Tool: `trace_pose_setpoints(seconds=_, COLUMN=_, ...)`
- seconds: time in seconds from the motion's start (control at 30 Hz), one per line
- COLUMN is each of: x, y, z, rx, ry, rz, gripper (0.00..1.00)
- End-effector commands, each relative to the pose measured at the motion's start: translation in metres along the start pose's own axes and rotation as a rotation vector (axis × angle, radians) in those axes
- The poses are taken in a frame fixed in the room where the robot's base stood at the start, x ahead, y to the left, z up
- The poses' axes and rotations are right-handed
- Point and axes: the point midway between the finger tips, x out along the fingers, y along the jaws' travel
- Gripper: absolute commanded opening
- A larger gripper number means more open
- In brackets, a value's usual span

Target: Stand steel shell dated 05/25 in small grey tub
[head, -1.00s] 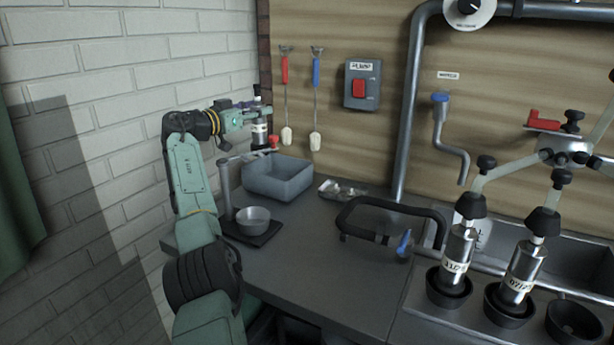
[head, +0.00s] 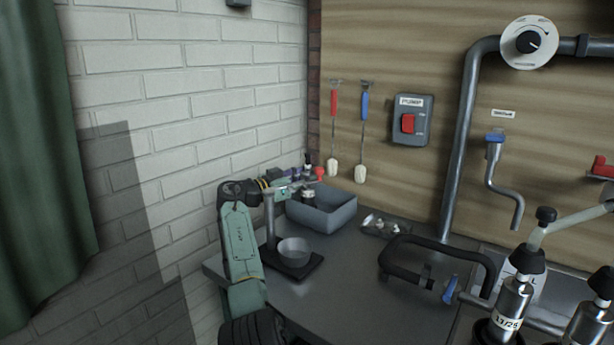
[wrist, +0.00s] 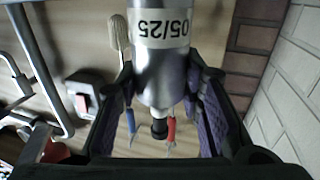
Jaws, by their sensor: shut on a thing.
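The steel shell dated 05/25 (wrist: 160,70) is upright between the two fingers of my gripper (wrist: 163,92), its label facing the wrist camera. In the head view my gripper (head: 298,188) is at the grey tub (head: 335,222), with the shell (head: 308,195) over the tub's left part. The shell's dark cap shows above the gripper. Its lower end is hidden or very small, so I cannot tell whether it touches the tub floor.
A small metal bowl (head: 293,251) sits on a dark stand left of the tub. A small tray (head: 385,227) and a black looped handle (head: 440,262) lie to the right. A brick wall is close behind the arm.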

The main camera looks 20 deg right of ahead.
Motion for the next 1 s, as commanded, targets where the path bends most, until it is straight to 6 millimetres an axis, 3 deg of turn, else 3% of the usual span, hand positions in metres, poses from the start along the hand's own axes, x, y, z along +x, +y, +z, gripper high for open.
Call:
trace_pose_setpoints(seconds=0.27, x=-0.0001, y=-0.0001, z=0.0031, rx=0.001, ry=0.002, rz=0.000, gripper=0.00)
trace_pose_setpoints(seconds=0.3, x=0.0000, y=0.0000, z=0.0024, rx=0.000, ry=0.000, rz=0.000, gripper=0.36)
trace_pose_setpoints(seconds=0.57, x=0.0001, y=-0.0001, z=0.0023, rx=0.000, ry=0.000, rz=0.000, gripper=0.54)
trace_pose_setpoints(seconds=1.0, x=-0.0067, y=-0.0011, z=0.0016, rx=0.001, ry=0.001, rz=-0.002, gripper=0.54)
